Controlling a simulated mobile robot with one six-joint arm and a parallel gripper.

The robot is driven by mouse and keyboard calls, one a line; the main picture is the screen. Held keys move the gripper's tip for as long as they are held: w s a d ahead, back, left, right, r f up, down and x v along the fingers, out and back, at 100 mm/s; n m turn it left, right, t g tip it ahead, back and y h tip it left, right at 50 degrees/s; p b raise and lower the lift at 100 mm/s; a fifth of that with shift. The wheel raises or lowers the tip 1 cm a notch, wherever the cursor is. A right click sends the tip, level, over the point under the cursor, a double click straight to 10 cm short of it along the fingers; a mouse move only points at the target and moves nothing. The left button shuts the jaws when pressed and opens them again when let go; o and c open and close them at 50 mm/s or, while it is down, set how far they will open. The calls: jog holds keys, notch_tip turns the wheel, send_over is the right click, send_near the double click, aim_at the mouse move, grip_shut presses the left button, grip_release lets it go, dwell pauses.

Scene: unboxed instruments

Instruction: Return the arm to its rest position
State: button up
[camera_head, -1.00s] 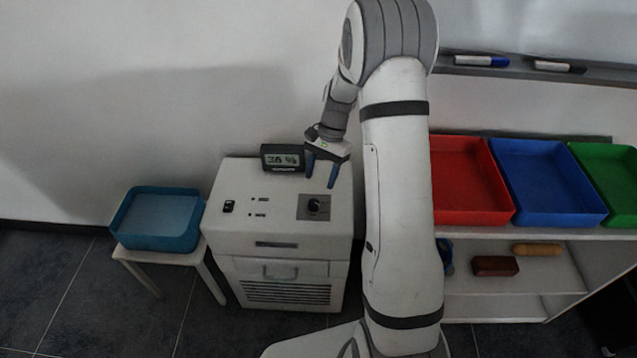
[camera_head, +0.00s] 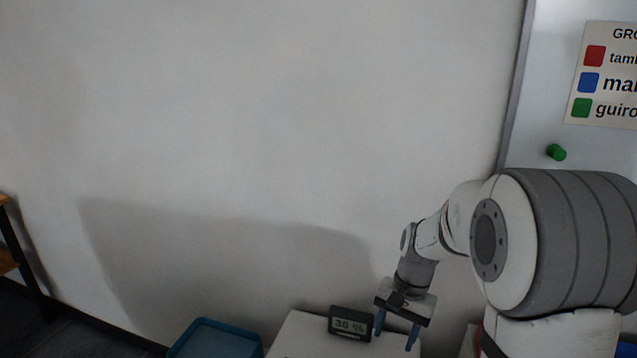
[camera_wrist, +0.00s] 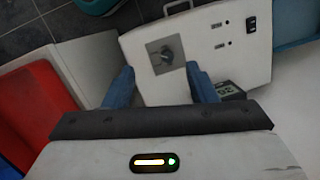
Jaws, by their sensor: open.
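My arm (camera_head: 560,240) reaches in from the right of the head view, bent, with my gripper (camera_head: 395,335) pointing down. The gripper is open and empty, its two blue fingers apart. It is in front of the wall, just right of the small black display (camera_head: 350,323) on the white cabinet (camera_head: 296,335). In the wrist view my gripper (camera_wrist: 160,72) hangs above the cabinet top (camera_wrist: 205,45), with the dark knob (camera_wrist: 166,56) showing between the fingertips. I see no contact with the cabinet. The lower part of the arm is out of the head view.
A blue tray (camera_head: 215,340) is left of the cabinet. In the wrist view a red tray (camera_wrist: 35,105) lies at the left. A whiteboard with a colour chart (camera_head: 605,75) and a green magnet (camera_head: 556,152) is at right. The wall at left is bare.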

jog(key=s+a+r+n+t+h+p, duration=0.1)
jog(key=s+r+n+t+p, duration=0.2)
jog(key=s+r, duration=1.1)
jog(key=s+n+p, duration=0.2)
jog(key=n+p, duration=0.1)
jog(key=shift+s+r+t+h, duration=0.25)
jog(key=shift+r+t+h, duration=0.15)
